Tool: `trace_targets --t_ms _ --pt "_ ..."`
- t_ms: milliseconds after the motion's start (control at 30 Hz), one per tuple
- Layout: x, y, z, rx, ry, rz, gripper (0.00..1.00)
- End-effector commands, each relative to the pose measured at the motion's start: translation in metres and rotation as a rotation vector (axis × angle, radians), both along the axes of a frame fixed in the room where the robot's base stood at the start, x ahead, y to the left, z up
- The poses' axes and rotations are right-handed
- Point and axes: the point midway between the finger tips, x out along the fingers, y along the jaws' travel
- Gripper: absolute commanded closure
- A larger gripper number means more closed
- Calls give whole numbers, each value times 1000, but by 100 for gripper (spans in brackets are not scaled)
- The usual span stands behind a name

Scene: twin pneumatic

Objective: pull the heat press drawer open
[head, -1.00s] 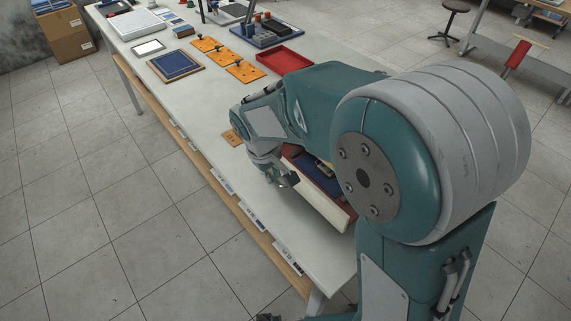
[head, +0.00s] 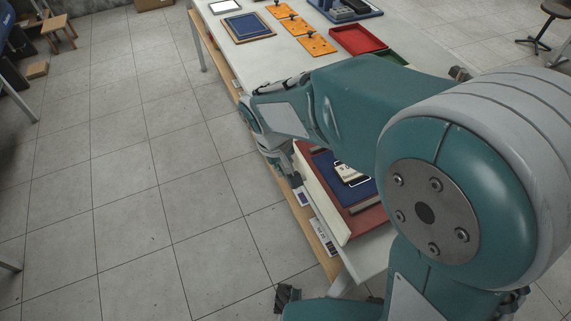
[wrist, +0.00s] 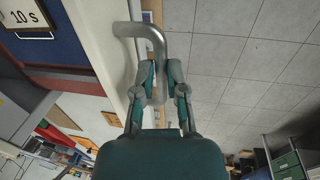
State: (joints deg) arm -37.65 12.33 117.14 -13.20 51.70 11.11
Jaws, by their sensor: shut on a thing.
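The heat press drawer shows in the head view as a long off-white front panel (head: 322,202) with a red tray behind it. A blue pad (head: 331,171) and a white card (head: 349,174) lie in the tray. My gripper (wrist: 160,75) is shut on the handle, one finger on each side of the bar. In the head view my gripper (head: 287,172) is at the front panel, partly hidden by my wrist. My arm hides the press body.
The drawer front stands out near the table's front edge, over labelled strips (head: 322,237). Orange plates (head: 303,31), a red tray (head: 357,40) and a blue framed board (head: 248,27) lie farther along the table.

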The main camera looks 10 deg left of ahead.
Motion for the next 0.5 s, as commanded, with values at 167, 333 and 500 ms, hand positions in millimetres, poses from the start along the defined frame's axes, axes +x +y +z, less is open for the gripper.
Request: trace_targets --t_ms 167,333,500 --pt "-1 -1 -2 -3 5 -1 49" --pt "-1 -1 -1 -2 2 -1 49" --pt "0 -1 0 -1 2 0 49"
